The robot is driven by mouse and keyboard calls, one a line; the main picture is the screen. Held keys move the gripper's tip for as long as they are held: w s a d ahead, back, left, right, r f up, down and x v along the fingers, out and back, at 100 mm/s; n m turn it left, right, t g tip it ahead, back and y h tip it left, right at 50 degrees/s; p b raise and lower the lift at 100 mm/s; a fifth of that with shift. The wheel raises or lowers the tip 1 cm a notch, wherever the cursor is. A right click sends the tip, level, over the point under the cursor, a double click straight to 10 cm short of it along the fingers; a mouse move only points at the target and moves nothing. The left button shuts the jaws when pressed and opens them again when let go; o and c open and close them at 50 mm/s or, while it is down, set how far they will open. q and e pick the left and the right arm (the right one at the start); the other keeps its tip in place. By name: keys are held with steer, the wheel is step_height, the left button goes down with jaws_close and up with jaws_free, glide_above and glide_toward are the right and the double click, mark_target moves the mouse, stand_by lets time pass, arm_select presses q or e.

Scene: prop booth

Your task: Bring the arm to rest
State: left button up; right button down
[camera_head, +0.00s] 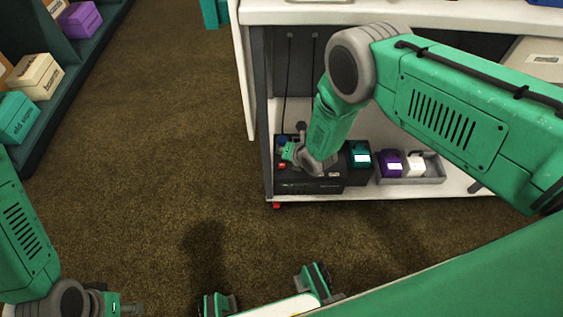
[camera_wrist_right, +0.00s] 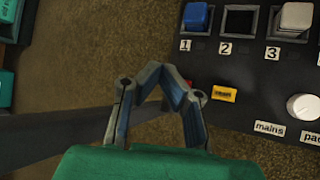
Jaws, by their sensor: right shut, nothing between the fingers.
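My right arm (camera_head: 450,105) reaches in from the right to a low shelf. Its gripper (camera_head: 288,153) is over the left part of a black control box (camera_head: 310,186). In the right wrist view the gripper (camera_wrist_right: 160,72) has its fingertips together with nothing between them, beside the box's edge. The panel there shows a blue block (camera_wrist_right: 196,17) at 1, an empty socket (camera_wrist_right: 238,22) at 2 and a pale block (camera_wrist_right: 296,17) at 3. My left gripper (camera_head: 122,307) is low at the left, partly cut off; its fingers are unclear.
A teal block (camera_head: 358,155) in a dark holder stands right of the box. A grey tray (camera_head: 432,177) holds a purple block (camera_head: 390,163) and a white block (camera_head: 415,165). A white worktop (camera_head: 400,12) is above. Labelled boxes (camera_head: 38,77) fill a left shelf. Brown carpet between is clear.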

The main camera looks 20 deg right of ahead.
steer(key=shift+s+f, duration=0.1)
stand_by(0.3)
steer(key=s+d+r+m+g+h, duration=0.1)
steer(key=s+d+r+m+g, duration=0.25)
steer(key=s+m, duration=0.75)
steer(key=s+d+r+m+g+h, duration=0.15)
steer(key=s+d+r+m, duration=0.25)
steer(key=s+m, duration=0.7)
steer(key=s+d+r+m+g+h, duration=0.1)
steer(key=s+d+r+m+g, duration=0.25)
steer(key=s+m, duration=0.75)
steer(key=s+r+n+p, duration=0.2)
steer(key=s+r+p, duration=0.1)
steer(key=r+p, duration=0.9)
steer(key=shift+d+r+n, duration=0.2)
steer(key=shift+r+n, duration=0.1)
steer(key=shift+r, duration=0.4)
steer(key=shift+t, duration=0.25)
steer(key=shift+s, duration=0.15)
